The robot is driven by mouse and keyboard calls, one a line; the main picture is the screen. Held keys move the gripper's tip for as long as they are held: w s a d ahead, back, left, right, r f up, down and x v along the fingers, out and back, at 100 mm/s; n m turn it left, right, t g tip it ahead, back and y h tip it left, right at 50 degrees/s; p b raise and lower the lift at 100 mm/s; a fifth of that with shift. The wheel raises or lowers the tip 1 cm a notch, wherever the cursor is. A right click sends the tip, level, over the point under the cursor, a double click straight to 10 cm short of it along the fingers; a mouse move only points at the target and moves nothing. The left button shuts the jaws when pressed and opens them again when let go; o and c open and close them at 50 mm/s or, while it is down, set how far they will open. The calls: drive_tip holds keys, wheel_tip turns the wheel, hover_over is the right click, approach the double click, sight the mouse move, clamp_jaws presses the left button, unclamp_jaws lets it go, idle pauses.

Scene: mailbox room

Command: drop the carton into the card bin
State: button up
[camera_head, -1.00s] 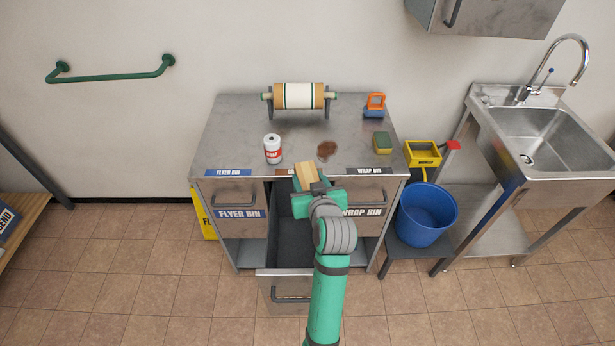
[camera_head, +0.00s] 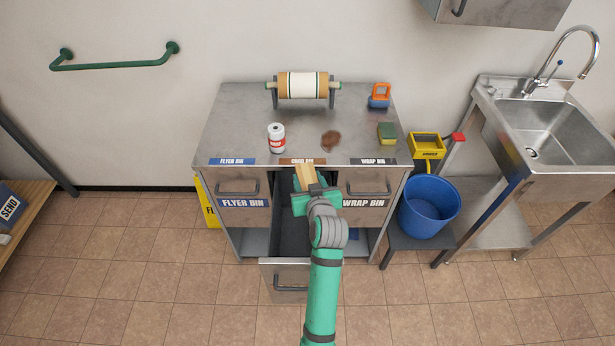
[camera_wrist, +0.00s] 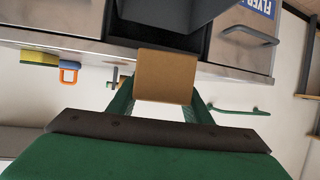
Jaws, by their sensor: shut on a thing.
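The carton (camera_head: 306,177) is a small brown box. My gripper (camera_head: 310,190) is shut on it and holds it over the back part of the open card bin. In the wrist view the carton (camera_wrist: 164,76) sits between the green fingers of my gripper (camera_wrist: 164,100). The card bin (camera_head: 291,235) is the middle drawer, pulled out, with a dark inside and a brown label (camera_head: 302,161) on the counter edge above it. My arm hides part of the drawer. Whether the carton is below the drawer's rim I cannot tell.
The flyer bin (camera_head: 240,188) at left and wrap bin (camera_head: 366,185) at right are shut. On the counter (camera_head: 240,120) stand a paper roll (camera_head: 302,86), a white-red can (camera_head: 277,138), a brown stain (camera_head: 331,140) and a sponge (camera_head: 387,133). A blue bucket (camera_head: 429,208) stands at right.

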drive_tip(key=o, duration=1.1)
drive_tip(key=shift+o, duration=0.2)
drive_tip(key=shift+s+d, duration=0.1)
drive_tip(key=v, duration=1)
drive_tip(key=shift+s+r, duration=0.2)
